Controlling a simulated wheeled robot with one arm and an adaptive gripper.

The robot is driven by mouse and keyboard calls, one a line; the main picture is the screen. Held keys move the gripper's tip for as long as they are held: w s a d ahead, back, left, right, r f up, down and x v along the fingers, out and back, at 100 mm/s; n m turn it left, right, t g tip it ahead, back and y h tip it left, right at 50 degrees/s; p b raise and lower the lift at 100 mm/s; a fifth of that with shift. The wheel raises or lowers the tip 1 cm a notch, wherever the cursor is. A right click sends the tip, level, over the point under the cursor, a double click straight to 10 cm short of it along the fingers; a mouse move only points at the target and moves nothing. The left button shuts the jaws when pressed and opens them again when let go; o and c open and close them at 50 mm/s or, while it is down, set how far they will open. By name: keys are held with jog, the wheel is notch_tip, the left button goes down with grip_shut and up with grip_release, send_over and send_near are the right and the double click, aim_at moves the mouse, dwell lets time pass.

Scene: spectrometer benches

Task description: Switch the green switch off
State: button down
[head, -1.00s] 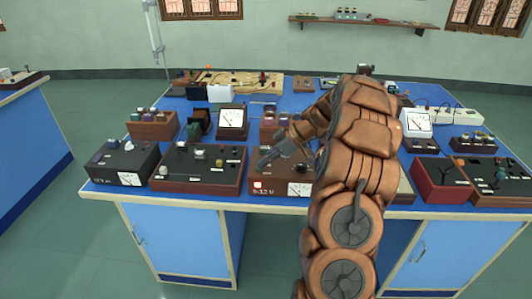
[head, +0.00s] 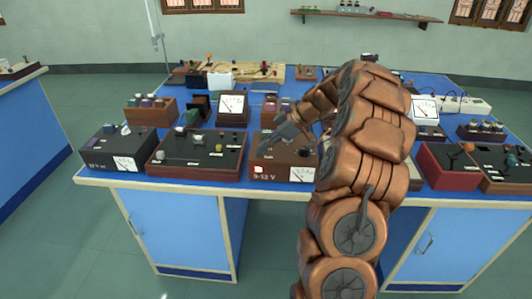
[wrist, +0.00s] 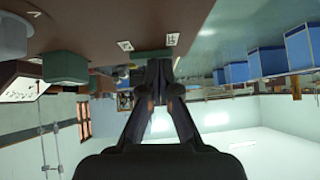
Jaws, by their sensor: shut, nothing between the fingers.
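My gripper (head: 268,149) is shut and empty, with its fingertips low over the brown box marked 5-12 V (head: 258,178). In the wrist view, which looks upside down, the closed fingertips (wrist: 158,68) are at a dark green block (wrist: 152,55) on a brown surface, seemingly the green switch. I cannot tell whether they touch it. Another green block (wrist: 65,68) sits to its left in that view. In the head view my gripper and arm hide part of the box top, and I cannot make out the switch or its position.
A wide brown box (head: 197,172) with knobs stands left of the gripper, and a black meter box (head: 104,160) further left. A white-faced meter (head: 232,108) stands behind. A red box (head: 447,180) stands to the right. The bench's front edge (head: 200,190) is close.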

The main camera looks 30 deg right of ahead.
jog(key=shift+f, duration=0.1)
dwell(0.3)
jog(key=shift+w+d, duration=0.5)
jog(key=shift+w, duration=0.1)
jog(key=shift+r, duration=0.25)
